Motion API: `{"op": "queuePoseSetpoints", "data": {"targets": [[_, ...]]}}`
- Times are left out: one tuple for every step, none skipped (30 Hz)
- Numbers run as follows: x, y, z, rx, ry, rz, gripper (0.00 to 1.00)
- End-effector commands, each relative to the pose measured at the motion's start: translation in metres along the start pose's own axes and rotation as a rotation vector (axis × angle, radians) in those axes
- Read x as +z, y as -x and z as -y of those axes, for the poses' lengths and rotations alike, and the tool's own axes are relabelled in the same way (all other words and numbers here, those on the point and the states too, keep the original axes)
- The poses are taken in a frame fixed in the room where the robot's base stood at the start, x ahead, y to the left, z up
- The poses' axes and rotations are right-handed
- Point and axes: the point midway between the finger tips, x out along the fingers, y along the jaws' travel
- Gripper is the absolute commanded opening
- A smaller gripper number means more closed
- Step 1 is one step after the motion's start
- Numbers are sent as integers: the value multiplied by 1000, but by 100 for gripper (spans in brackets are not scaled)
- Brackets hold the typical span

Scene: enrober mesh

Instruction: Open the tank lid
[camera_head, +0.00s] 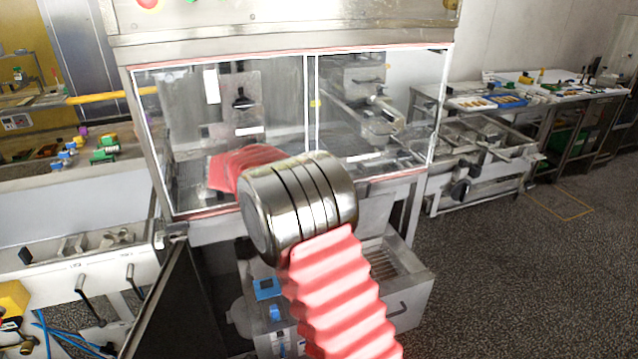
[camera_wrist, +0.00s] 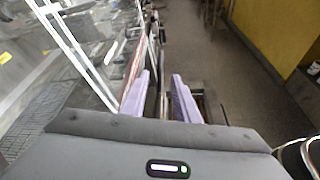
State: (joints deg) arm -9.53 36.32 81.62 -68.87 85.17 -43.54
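The wrist view shows my gripper (camera_wrist: 161,78) with its two pale purple fingers apart. I see nothing held between them. A dark edge of the machine runs past the gap, and I cannot tell whether either finger touches it. In the head view my arm covers the middle of the machine (camera_head: 225,41), and the gripper itself is hidden. I cannot pick out the tank lid for certain in either view. The machine's clear front panels (camera_head: 222,105) appear closed, and they also show at the left of the wrist view (camera_wrist: 72,45).
A dark door panel (camera_head: 178,305) stands swung out below the machine at the left. A steel drawer unit (camera_head: 408,300) is under it at the right. Benches with small parts stand on both sides. Speckled floor (camera_head: 530,290) is open at the right.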

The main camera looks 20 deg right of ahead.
Motion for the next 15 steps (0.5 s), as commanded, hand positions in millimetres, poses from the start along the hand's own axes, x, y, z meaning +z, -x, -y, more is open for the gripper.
{"op": "queuePoseSetpoints", "data": {"targets": [[0, 0, 0, 0, 0, 0, 28], [0, 0, 0, 0, 0, 0, 27], [0, 0, 0, 0, -1, 0, 24], [0, 0, 0, -1, -1, -1, 22], [1, 0, 1, -1, -3, -3, 20], [2, 0, 2, -3, -7, -6, 17], [3, 0, 3, -4, -12, -11, 15], [5, 0, 4, -7, -18, -17, 13], [8, 1, 7, -11, -29, -28, 10], [10, 1, 9, -15, -38, -37, 8], [13, 1, 12, -19, -49, -48, 6], [16, 2, 17, -28, -66, -65, 3], [20, 3, 20, -34, -82, -79, 1], [23, 4, 25, -41, -97, -96, 0], [28, 5, 31, -50, -121, -118, 0]]}}
